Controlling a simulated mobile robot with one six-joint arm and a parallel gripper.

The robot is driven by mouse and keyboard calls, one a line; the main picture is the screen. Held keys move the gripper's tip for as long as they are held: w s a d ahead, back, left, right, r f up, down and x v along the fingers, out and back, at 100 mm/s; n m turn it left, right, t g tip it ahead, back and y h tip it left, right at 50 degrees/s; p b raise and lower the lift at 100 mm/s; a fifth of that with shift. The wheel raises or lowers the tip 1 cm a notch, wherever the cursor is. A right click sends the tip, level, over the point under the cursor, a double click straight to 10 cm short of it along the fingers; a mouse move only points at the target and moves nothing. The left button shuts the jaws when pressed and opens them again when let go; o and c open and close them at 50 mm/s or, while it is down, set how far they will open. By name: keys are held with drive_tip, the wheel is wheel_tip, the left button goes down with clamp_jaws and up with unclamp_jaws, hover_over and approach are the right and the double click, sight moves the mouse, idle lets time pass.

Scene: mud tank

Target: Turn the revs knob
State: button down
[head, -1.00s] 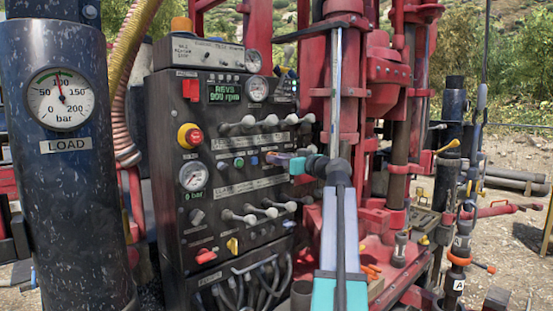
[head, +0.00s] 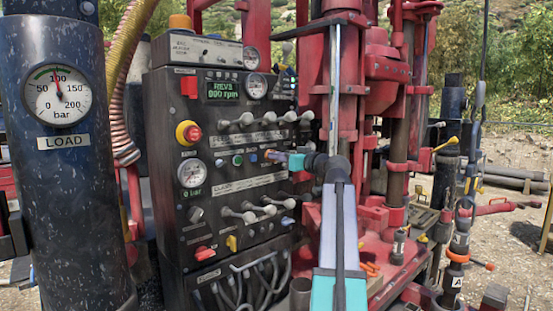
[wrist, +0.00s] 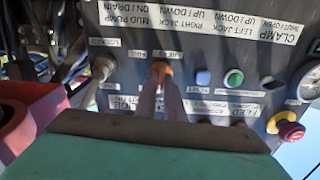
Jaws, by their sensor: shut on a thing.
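The revs knob (wrist: 161,68) is a small orange knob on the face of the dark control panel (head: 160,150). In the wrist view, which shows the panel upside down, it sits between my fingertips. My gripper (wrist: 161,78) is shut on it, its two long fingers reaching up to the panel. In the head view my gripper (head: 269,155) meets the panel right of the blue and green buttons; the fingers mostly hide the knob there. The green display (head: 223,90) reads REVS with an rpm figure too blurred to be sure of.
A row of levers (head: 262,121) is above my gripper and another lever row (head: 262,208) is below. A red emergency button (head: 189,133) is at the panel's left. The red drill rig (head: 385,65) stands close to the right of my arm.

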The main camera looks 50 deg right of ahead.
drive_tip(key=shift+d+r+m+b, duration=0.1)
drive_tip(key=shift+m+b, duration=0.1)
drive_tip(key=shift+m, duration=1.75)
drive_tip(key=shift+d+r+m+b, duration=0.1)
drive_tip(key=shift+m+b, duration=0.1)
drive_tip(key=shift+m, duration=1.75)
drive_tip(key=c, duration=1.9)
unclamp_jaws()
drive_tip(key=shift+w+f, duration=0.1)
drive_tip(key=shift+w, duration=0.05)
drive_tip(key=shift+o, duration=0.2)
drive_tip(key=shift+a+f, duration=0.1)
drive_tip(key=s+b, duration=0.3)
drive_tip(key=s, duration=1.1)
drive_tip(key=shift+a, duration=0.45)
